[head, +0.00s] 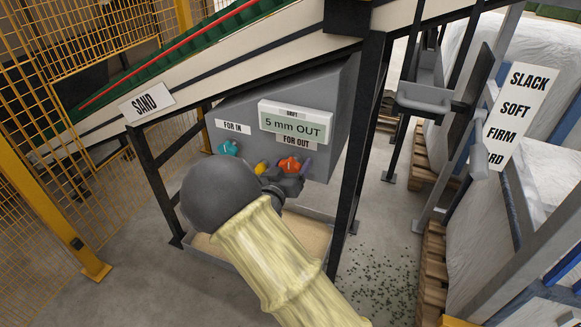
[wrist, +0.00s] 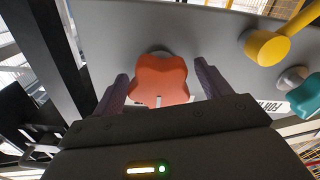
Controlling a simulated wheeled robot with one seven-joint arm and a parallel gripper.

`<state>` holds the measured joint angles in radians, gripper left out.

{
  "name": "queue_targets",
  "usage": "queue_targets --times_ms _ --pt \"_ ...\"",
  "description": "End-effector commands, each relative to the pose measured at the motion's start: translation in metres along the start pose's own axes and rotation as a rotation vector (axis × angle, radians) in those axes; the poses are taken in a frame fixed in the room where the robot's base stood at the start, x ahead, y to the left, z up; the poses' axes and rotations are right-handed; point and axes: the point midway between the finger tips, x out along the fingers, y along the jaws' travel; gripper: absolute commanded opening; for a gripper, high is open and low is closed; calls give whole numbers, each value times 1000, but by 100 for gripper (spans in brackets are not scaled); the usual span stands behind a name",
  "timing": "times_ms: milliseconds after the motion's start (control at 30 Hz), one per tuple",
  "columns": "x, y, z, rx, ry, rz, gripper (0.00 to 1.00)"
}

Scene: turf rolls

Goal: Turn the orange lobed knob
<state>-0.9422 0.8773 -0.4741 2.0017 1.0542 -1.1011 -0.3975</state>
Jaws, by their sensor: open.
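The orange lobed knob (head: 289,165) sits on the grey sloping box under the conveyor, below the "FOR OUT" label. In the wrist view the knob (wrist: 160,80) fills the middle, with a small pale mark on its lower edge. My gripper (wrist: 161,84) is open, with one dark finger on each side of the knob. Gaps seem to show between fingers and knob; I cannot tell whether either finger touches it. In the head view my gripper (head: 287,180) partly covers the knob's lower side. A display (head: 294,124) above reads "5 mm OUT".
A yellow knob (head: 261,168) and a teal lobed knob (head: 228,148) sit left of the orange one. Black frame posts (head: 358,150) stand close on the right. A sand-filled tray (head: 312,237) lies below. Yellow mesh fencing (head: 40,150) stands at left.

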Motion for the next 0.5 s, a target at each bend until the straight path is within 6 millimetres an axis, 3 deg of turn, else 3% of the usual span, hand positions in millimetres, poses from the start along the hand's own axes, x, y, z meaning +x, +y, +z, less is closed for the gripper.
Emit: queue_targets --times_ms 233,433,500 --pt "0 -1 0 0 1 -2 77" --pt "0 -1 0 0 1 -2 37" --pt "0 -1 0 0 1 -2 32"
